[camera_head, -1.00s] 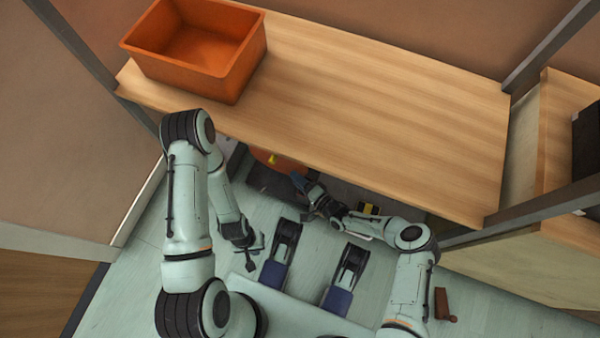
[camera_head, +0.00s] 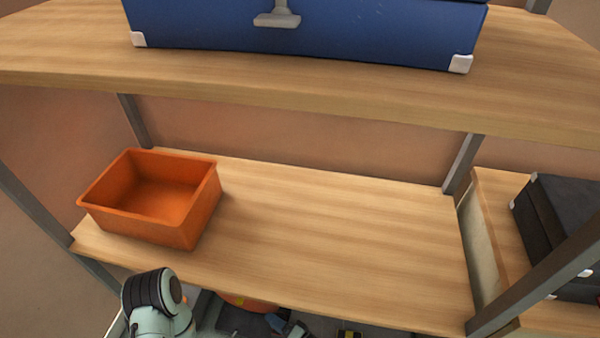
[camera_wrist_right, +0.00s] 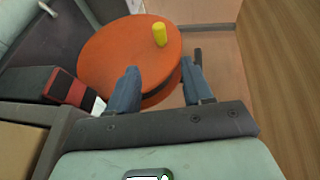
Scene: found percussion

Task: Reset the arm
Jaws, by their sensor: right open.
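My right gripper (camera_head: 277,322) shows at the bottom edge of the head view, below the front of the lower shelf, partly cut off. In the right wrist view, my right gripper (camera_wrist_right: 161,78) is open, with its two blue-grey fingers apart and nothing between them. An orange round drum-like thing (camera_wrist_right: 110,55) lies beyond the fingers, with a small yellow cylinder (camera_wrist_right: 160,34) on its top. The drum's edge also shows in the head view (camera_head: 245,302). Part of my left arm shows at the bottom left, but its gripper is out of view.
An orange bin (camera_head: 150,228), which looks empty, stands on the left of the lower shelf (camera_head: 350,240); the rest of that shelf is clear. A blue case (camera_head: 200,28) sits on the upper shelf (camera_head: 300,90). Dark cases (camera_head: 565,225) are at right. Metal posts (camera_head: 462,165) frame the shelves.

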